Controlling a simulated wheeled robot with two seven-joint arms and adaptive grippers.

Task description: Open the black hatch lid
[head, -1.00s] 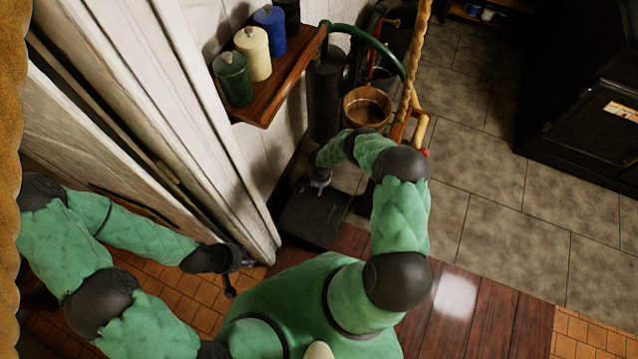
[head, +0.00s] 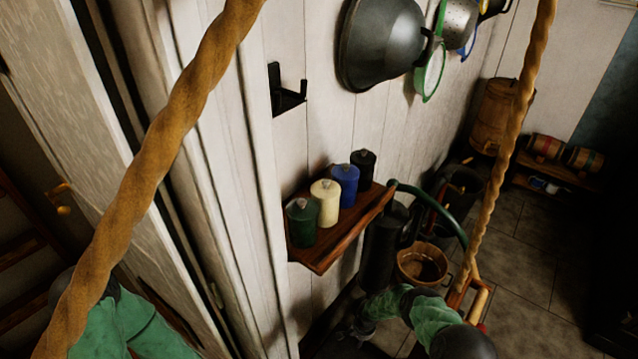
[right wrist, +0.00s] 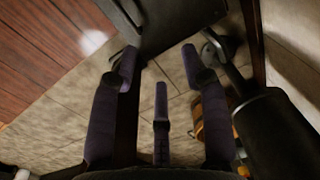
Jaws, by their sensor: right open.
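The black hatch lid (right wrist: 180,22) shows in the right wrist view as a flat dark panel at the top edge, partly cut off. A black bar like a handle (right wrist: 124,15) is at its left side. My right gripper (right wrist: 160,68) is open and empty, with its fingers spread just short of the lid's near edge. In the head view my right gripper (head: 352,332) is small and dark at the bottom, below the shelf. The lid cannot be made out clearly there. Only my left arm shows at the lower left; its gripper is out of view.
A wooden shelf (head: 322,258) with several lidded jars stands above my right gripper. A dark cylinder (head: 382,250) and a wooden bucket (head: 422,265) are beside it. Ropes (head: 497,190) hang in front. Tiled floor (head: 530,250) lies open at the right.

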